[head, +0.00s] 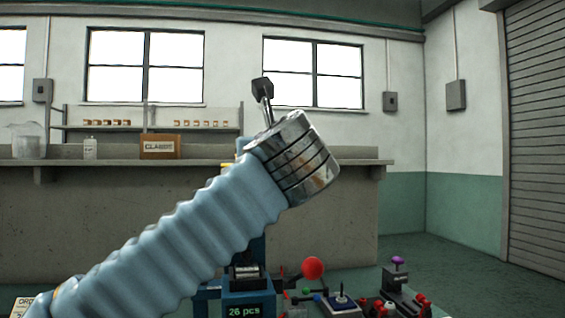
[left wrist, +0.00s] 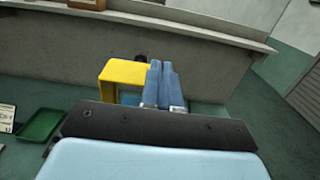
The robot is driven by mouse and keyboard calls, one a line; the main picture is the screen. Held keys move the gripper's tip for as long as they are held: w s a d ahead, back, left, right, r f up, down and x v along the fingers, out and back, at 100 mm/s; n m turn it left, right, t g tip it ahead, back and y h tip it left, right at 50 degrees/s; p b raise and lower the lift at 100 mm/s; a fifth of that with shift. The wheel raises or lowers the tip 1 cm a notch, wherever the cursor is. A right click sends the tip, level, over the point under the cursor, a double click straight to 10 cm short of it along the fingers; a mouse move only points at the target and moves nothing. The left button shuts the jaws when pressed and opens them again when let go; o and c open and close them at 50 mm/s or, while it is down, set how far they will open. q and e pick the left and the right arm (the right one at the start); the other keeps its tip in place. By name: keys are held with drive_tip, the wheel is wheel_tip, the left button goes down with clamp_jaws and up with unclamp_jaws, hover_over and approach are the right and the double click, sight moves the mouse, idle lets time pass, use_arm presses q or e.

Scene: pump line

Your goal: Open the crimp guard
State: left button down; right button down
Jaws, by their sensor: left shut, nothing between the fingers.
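In the left wrist view a yellow bracket-shaped guard (left wrist: 122,72) stands just left of my left gripper (left wrist: 161,66). Its flat top and a side leg show. The gripper's two blue fingers are side by side and shut, with nothing between them. I cannot tell whether they touch the guard. In the head view my ribbed blue left arm and metal wrist hide the gripper and most of the guard. A sliver of yellow (head: 242,145) shows beside the wrist. Below, the blue press (head: 258,250) with a "26 pcs" display stands partly behind my arm. My right gripper is not seen.
Right of the press are a red ball knob (head: 313,268), a small box with a joystick (head: 341,302) and a dark fixture with a purple knob (head: 399,261). A green tray (left wrist: 41,126) lies at left in the wrist view. A long grey counter (head: 100,205) stands behind.

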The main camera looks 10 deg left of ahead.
use_arm(q)
drive_tip(key=shift+w+a+r+p, duration=0.2)
drive_tip(key=shift+w+r, duration=0.1)
drive_tip(key=shift+w, duration=0.25)
drive_tip(key=shift+w+a+r+p, duration=0.1)
drive_tip(key=shift+w+a+r, duration=0.15)
drive_tip(key=shift+w, duration=0.3)
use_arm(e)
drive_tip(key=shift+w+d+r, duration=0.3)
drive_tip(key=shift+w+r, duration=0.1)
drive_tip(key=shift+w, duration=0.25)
use_arm(q)
drive_tip(key=shift+f, duration=0.1)
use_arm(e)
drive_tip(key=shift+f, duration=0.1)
